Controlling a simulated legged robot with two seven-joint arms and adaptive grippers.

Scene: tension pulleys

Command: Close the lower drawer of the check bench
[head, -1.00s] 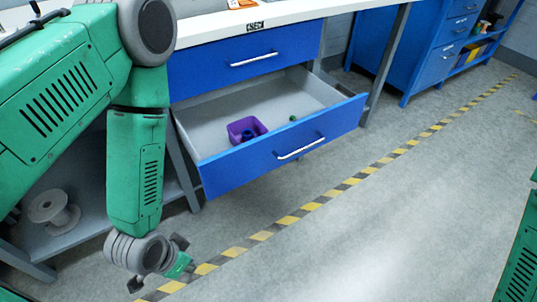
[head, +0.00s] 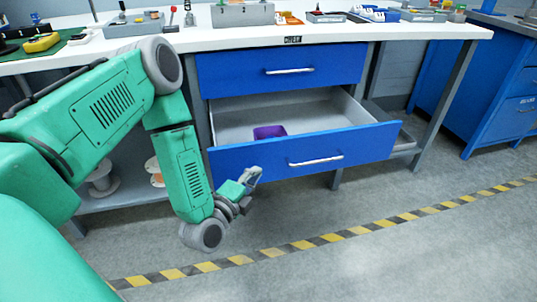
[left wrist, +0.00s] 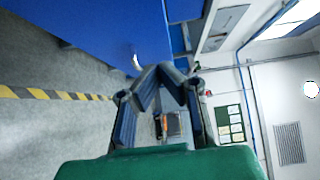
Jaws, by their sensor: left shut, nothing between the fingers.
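The lower drawer (head: 365,147) of the check bench (head: 405,32) is blue-fronted and stands pulled out, with a silver bar handle (head: 316,161). A purple bin (head: 270,132) sits inside it. My left gripper (head: 254,174) is shut and empty, in front of the drawer front's left part, left of the handle. I cannot tell whether it touches the front. In the left wrist view the shut fingers (left wrist: 160,70) point toward a blue surface with a bright handle (left wrist: 136,62). My right gripper is out of view.
The upper drawer (head: 280,70) is shut. Tools and trays, including a grey box (head: 243,14), stand on the bench top. Spools lie on the shelf at the left. The floor before the drawer is clear, with a yellow-black stripe (head: 330,237). A blue cabinet (head: 500,105) stands at right.

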